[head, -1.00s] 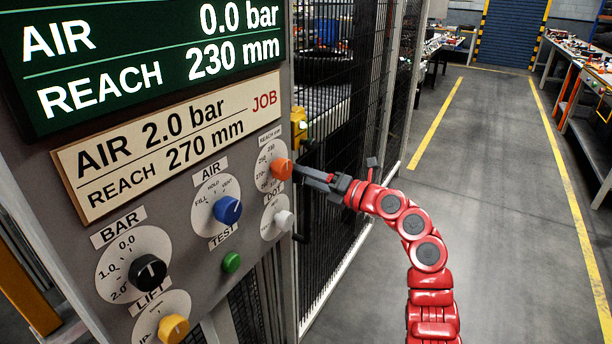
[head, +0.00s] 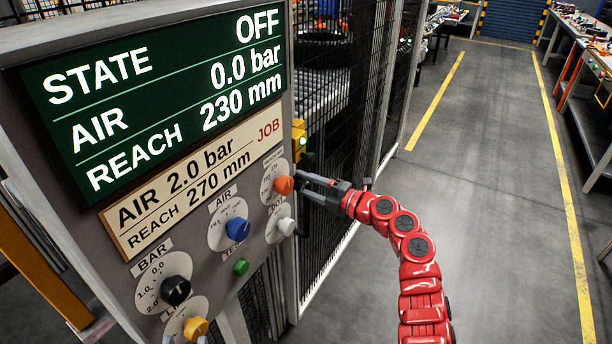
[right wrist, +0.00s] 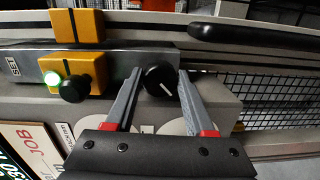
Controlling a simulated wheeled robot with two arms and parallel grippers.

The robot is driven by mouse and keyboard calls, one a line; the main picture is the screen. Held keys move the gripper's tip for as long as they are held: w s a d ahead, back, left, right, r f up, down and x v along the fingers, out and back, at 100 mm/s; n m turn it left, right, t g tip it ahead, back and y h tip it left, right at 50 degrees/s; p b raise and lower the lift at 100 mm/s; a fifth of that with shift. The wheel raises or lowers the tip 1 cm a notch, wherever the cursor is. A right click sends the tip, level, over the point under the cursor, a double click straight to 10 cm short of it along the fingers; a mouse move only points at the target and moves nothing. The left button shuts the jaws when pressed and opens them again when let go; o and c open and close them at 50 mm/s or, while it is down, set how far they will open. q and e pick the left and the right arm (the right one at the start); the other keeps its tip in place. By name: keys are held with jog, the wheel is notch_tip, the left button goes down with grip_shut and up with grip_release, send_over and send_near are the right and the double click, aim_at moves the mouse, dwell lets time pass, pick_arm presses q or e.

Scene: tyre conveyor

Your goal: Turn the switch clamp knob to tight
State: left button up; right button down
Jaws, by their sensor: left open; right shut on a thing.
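In the right wrist view, my right gripper (right wrist: 160,76) is shut on a round black knob (right wrist: 156,82) with a white pointer line. The knob sits on a grey plate, between the two fingertips. In the head view, my right gripper (head: 299,186) reaches in from the right, by the cabinet's right edge next to the orange knob (head: 284,185). The black knob it holds is hidden there, and I cannot read a tight mark by it.
The screen (head: 165,110) reads OFF, 0.0 bar and 230 mm. The job plate (head: 190,180) asks 2.0 bar and 270 mm. Blue (head: 238,229), black BAR (head: 176,291) and white (head: 287,227) knobs and a green button (head: 241,267) are close by. Mesh fence stands right; the floor beyond is clear.

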dwell(0.3)
jog(key=shift+c, duration=1.3)
grip_release()
jog(key=b+v, duration=0.3)
jog(key=v, duration=1.4)
jog(key=shift+s, duration=0.15)
jog(key=shift+d+f, duration=0.1)
jog(key=shift+d, duration=0.05)
